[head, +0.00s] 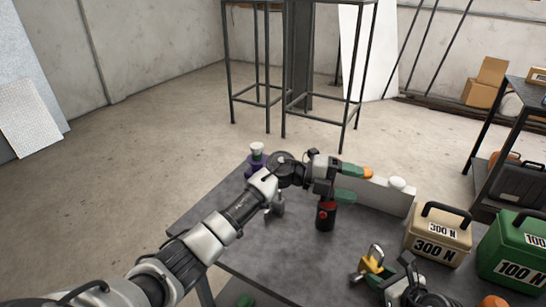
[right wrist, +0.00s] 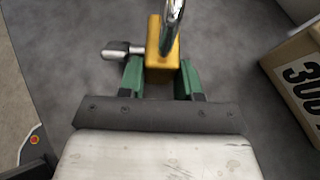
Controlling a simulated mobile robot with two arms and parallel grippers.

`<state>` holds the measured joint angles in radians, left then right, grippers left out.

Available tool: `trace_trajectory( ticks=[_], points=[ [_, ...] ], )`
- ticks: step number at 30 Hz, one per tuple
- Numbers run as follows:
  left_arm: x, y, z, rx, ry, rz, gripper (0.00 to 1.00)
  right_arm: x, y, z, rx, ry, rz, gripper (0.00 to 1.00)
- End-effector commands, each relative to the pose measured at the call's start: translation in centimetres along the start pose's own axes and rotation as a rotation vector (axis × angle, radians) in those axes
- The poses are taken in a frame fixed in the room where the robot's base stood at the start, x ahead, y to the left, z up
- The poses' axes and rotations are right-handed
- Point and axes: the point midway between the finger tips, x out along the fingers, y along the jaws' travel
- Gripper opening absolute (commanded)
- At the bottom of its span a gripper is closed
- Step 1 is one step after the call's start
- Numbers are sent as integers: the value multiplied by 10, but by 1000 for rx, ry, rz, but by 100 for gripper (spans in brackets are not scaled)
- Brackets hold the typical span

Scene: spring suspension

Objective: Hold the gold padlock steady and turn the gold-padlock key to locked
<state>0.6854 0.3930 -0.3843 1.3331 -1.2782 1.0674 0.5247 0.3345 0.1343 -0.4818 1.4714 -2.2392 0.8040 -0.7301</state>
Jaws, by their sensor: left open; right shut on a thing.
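The gold padlock (head: 371,264) with its silver shackle is near the front right of the table in the head view, and it shows close up in the right wrist view (right wrist: 158,62). My right gripper (right wrist: 160,76) is shut on the padlock's body, with a green finger on each side. The key (right wrist: 122,50), with a grey bow, sticks out from the padlock's left side in the right wrist view. I cannot tell its turn position. My left gripper (head: 362,185) is open over the back of the table, its green fingers apart, away from the padlock.
A beige 300 N weight (head: 437,249) and a green 100 N weight (head: 520,268) stand right of the padlock. A black and red object (head: 326,214) is below my left wrist. A pale block (head: 392,202) stands at the back. Bare table lies left of the padlock.

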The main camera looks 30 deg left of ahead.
Motion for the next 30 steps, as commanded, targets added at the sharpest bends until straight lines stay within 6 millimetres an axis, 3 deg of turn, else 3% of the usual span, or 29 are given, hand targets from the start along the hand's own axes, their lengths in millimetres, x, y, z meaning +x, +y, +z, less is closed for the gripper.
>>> trace_trajectory(
  ticks=[15, 30],
  points=[
    [-86, 0, 57, -232, -262, -326, 62, 0, 0, -1, 0, 2, 1, 21],
    [-173, 17, 94, -402, -479, -572, 62, 0, 0, -1, 0, 2, 1, 21]
  ],
)
